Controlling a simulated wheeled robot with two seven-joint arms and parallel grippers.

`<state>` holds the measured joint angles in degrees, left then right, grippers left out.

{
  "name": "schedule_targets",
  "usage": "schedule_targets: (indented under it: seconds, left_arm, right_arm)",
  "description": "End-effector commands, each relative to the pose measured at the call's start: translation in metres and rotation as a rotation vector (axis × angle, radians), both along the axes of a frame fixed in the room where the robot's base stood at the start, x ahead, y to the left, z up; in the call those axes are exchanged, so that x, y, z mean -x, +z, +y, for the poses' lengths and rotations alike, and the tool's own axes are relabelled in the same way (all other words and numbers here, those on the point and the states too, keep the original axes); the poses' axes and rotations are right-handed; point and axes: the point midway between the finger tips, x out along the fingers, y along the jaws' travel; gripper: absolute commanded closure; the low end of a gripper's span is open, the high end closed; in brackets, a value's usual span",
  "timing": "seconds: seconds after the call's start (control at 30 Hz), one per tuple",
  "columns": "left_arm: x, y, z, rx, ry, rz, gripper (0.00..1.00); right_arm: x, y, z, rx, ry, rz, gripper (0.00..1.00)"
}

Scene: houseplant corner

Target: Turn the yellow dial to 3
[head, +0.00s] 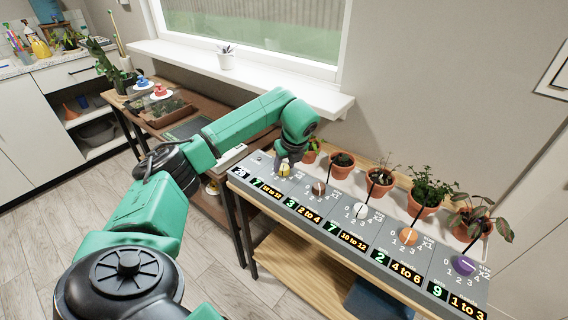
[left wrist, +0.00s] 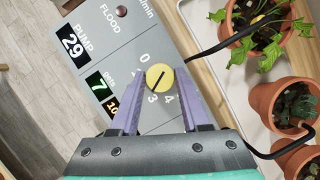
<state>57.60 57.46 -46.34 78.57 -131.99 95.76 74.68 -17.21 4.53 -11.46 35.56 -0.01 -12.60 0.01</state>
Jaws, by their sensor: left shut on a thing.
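The yellow dial (head: 284,170) is at the left end of the grey control panel (head: 345,225). In the left wrist view the yellow dial (left wrist: 160,78) sits between the fingertips of my left gripper (left wrist: 161,80), which is shut on it. Its dark pointer line slants toward the lower left, close to the 3. The 0, 3 and 4 show around it; the left finger hides the marks between 0 and 3. The green display (left wrist: 99,84) beside it reads 7. In the head view my left gripper (head: 285,160) reaches down onto the dial. My right gripper is not in view.
Brown (head: 319,188), white (head: 360,211), orange (head: 408,236) and purple (head: 463,265) dials follow along the panel. Several potted plants (head: 382,182) stand close behind it, with dark thin probes. A window sill (head: 250,78) juts out above, near my left arm.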

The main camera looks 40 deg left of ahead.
Motion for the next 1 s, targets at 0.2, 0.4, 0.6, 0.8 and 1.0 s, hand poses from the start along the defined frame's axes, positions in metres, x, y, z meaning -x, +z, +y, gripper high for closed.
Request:
schedule_targets:
  seconds: [0.2, 0.4, 0.6, 0.8, 1.0]
  left_arm:
    - [-0.001, 0.0004, -0.0008, 0.001, 0.119, 0.0, 1.0]
    - [-0.0012, 0.0001, -0.0002, 0.0, 0.175, 0.0, 1.0]
    - [-0.0011, -0.0001, -0.0004, 0.0, 0.192, 0.0, 1.0]
    - [-0.001, -0.0003, -0.0004, 0.0, 0.192, 0.0, 1.0]
    - [-0.0011, -0.0004, -0.0003, 0.001, 0.191, 0.001, 0.24]
  right_arm:
    - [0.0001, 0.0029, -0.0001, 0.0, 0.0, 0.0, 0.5]
    - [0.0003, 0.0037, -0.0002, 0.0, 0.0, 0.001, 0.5]
    - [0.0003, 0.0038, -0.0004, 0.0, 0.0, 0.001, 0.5]
    - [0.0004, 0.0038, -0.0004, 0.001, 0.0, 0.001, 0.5]
    - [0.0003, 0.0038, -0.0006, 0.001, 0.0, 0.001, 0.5]
